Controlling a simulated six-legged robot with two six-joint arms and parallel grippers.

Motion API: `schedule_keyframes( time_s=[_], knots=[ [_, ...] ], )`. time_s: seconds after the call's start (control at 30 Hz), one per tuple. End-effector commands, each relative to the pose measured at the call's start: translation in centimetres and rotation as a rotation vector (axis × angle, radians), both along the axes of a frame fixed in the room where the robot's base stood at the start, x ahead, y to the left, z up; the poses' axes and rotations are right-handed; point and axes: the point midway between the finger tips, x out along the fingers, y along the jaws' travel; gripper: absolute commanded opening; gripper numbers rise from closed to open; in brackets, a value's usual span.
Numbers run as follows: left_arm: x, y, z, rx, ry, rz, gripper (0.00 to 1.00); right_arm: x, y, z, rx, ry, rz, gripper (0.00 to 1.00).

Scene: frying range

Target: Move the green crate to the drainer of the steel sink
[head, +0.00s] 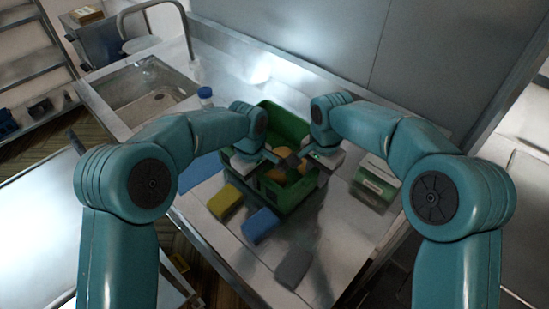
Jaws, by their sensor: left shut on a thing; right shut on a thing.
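The green crate (275,196) is on or just above the steel worktop in the middle of the head view; I cannot tell if it touches. It holds yellow-orange items (277,173), partly hidden by my grippers. My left gripper (268,157) is shut on the crate at its left side. My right gripper (302,161) is shut on it at its right side. The steel sink (148,95) is at the upper left, with a tap arching over it.
A bottle with a blue cap (205,96) stands between sink and crate. A yellow sponge (225,201), a blue sponge (260,224) and a grey block (293,267) lie in front. A blue cloth (199,171) lies left, a green-and-white box (375,181) right.

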Motion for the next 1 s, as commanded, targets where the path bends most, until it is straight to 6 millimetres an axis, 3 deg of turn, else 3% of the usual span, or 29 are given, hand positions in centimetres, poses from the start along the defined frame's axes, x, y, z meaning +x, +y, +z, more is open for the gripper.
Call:
schedule_keyframes(
  time_s=[0.23, 0.27, 0.3, 0.33, 0.8, 1.0],
  knots=[
    [0.1, -0.1, -1.2, -0.002, -0.004, 0.001, 0.00, 0.0, 0.0, -1.3, 0.001, 0.000, -0.001, 0.00],
    [0.1, -0.1, -1.2, -0.002, -0.004, 0.001, 0.20, 0.0, 0.0, -1.3, 0.001, 0.001, -0.001, 0.39],
    [0.1, -0.1, -1.2, -0.003, -0.003, 0.001, 0.33, 0.0, 0.0, -1.3, 0.001, 0.001, -0.001, 0.52],
    [0.1, -0.1, -1.2, -0.003, -0.003, 0.001, 0.35, 0.0, 0.0, -1.3, 0.001, 0.001, 0.000, 0.55],
    [0.0, 0.0, -1.1, -0.001, -0.001, 0.001, 0.35, 0.0, 0.0, -1.2, 0.000, 0.000, 0.000, 0.55],
    [0.0, 0.0, 0.9, 0.000, -0.004, 0.001, 0.35, 0.0, 0.0, -1.2, 0.000, 0.000, 0.000, 0.55]
  ],
)
